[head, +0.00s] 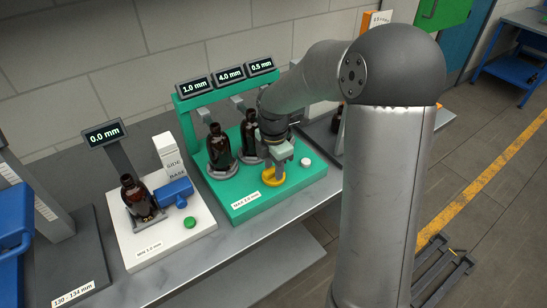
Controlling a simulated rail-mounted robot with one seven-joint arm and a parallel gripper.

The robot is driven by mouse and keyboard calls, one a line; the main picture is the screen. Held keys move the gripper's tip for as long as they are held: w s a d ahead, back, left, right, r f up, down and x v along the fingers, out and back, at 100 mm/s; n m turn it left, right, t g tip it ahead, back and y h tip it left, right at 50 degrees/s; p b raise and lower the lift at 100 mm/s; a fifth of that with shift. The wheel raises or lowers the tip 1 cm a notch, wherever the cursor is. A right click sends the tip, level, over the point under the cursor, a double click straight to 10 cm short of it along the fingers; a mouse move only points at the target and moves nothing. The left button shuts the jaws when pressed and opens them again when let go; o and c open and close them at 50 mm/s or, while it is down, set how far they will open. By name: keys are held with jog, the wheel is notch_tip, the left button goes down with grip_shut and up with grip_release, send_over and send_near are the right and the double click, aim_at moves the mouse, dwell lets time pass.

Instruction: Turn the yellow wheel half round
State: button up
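The yellow wheel (271,179) is at the front of the green bench fixture (235,212), low on its top. My gripper (280,167) points down right over the wheel, and its fingertips reach its level. The gripper and wrist cover the back part of the wheel. I cannot tell whether the fingers are open or shut, or whether they touch the wheel. Two dark amber bottles, one on the left (218,146) and one in the middle (249,133), stand on the fixture behind and left of the gripper. The space under the third display is hidden by my arm.
Displays read 1.0 mm (195,87), 4.0 mm (229,76) and 0.5 mm (261,66). A white button (306,162) sits right of the wheel. At left, a white station (140,250) holds a bottle (135,194), a blue clamp (174,192) and a green button (190,222); its display (104,135) reads 0.0 mm.

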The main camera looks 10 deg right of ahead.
aim_at(273, 169)
notch_tip(273, 169, up, 17)
jog(key=b, duration=0.1)
jog(key=shift+r, duration=0.2)
dwell(0.4)
jog(key=s+f+m, duration=0.5)
jog(key=s+m, duration=0.6)
jog(key=s, duration=0.1)
jog(key=s+f+m, duration=0.6)
jog(key=s+m, duration=0.5)
jog(key=s, duration=0.1)
jog(key=shift+s+f+t, duration=0.2)
jog(key=shift+s+t, duration=0.1)
jog(key=shift+t, duration=0.1)
